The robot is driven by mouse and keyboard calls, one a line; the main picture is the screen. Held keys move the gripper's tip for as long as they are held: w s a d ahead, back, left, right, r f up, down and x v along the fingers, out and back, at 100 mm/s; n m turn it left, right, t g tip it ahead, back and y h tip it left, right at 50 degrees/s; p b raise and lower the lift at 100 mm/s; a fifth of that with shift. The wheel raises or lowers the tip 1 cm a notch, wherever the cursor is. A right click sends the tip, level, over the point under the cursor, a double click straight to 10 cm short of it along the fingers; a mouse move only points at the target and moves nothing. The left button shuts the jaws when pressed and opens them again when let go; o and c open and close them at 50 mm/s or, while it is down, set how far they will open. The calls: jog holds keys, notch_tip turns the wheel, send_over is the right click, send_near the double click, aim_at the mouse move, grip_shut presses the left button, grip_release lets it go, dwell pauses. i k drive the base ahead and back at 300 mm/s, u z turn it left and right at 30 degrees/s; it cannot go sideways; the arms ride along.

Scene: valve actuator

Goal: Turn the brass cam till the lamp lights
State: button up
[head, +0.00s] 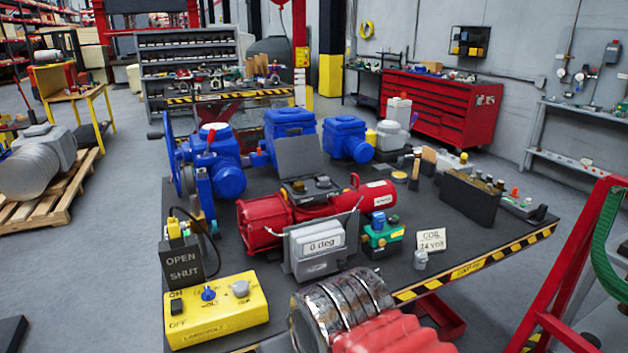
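A red actuator (340,203) lies across the dark bench. A small open switch housing (298,187) sits on top of it, with a small brass-coloured part (322,181) inside that may be the cam; its shape is too small to tell. A grey box (323,246) in front reads "0 deg". A dark box (181,262) marked OPEN and SHUT stands at the left front; I cannot make out a lit lamp on it. No gripper fingers show. A ribbed metal and red body (342,308) fills the bottom edge; I cannot tell whether it is mine.
A yellow supply box (217,312) with a switch and knobs is at the front left. Blue valve actuators (288,122) stand behind. A green-and-blue device (381,237) and a "24 volt" card (431,240) are on the right. A red frame (580,265) rises beyond the striped edge.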

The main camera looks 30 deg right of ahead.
aim_at(300, 186)
jog(key=i, duration=1)
